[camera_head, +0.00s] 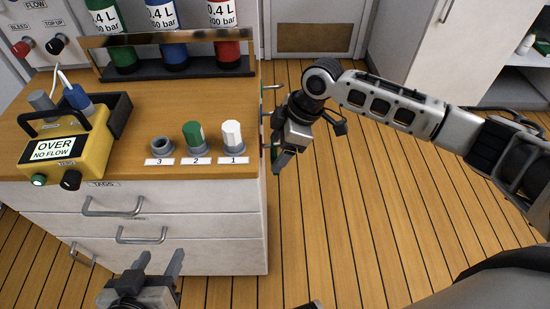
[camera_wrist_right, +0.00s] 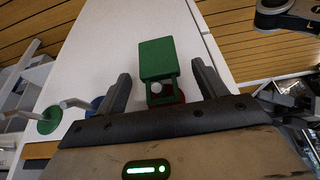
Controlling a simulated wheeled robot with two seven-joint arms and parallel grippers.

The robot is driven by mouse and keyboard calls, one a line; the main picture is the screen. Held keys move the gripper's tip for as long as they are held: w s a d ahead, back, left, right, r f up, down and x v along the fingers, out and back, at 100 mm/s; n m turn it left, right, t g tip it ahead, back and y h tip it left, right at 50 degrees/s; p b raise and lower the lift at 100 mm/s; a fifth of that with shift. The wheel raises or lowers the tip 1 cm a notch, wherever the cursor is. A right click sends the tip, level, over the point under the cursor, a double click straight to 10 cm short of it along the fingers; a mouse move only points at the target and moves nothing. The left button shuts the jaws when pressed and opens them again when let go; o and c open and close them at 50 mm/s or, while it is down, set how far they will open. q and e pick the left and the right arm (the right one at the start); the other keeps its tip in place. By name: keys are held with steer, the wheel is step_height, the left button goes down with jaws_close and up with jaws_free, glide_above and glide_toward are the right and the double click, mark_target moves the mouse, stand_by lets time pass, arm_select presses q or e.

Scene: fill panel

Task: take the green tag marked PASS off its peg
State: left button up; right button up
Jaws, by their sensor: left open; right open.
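The green tag (camera_wrist_right: 156,60) hangs at the white side of the cabinet in the right wrist view. Its open loop surrounds a pale peg tip, with a red disc behind. No lettering shows on the side I see. My right gripper (camera_head: 284,160) is open, with a finger on either side of the tag's loop and visible gaps to both. In the head view only a green sliver of the tag shows beside this gripper. My left gripper (camera_head: 160,262) is open and empty in front of the cabinet drawers.
Two bare pegs, one with a green disc (camera_wrist_right: 42,121) and one with a blue disc (camera_wrist_right: 95,104), stand on the same side. The wooden cabinet top (camera_head: 225,165) carries a yellow box (camera_head: 82,150), numbered holders and bottles in a rack. Open floor (camera_head: 345,215) lies right of the cabinet.

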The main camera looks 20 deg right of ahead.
steer(key=shift+x, duration=1.2)
steer(key=c, duration=1.1)
steer(key=shift+o, duration=0.2)
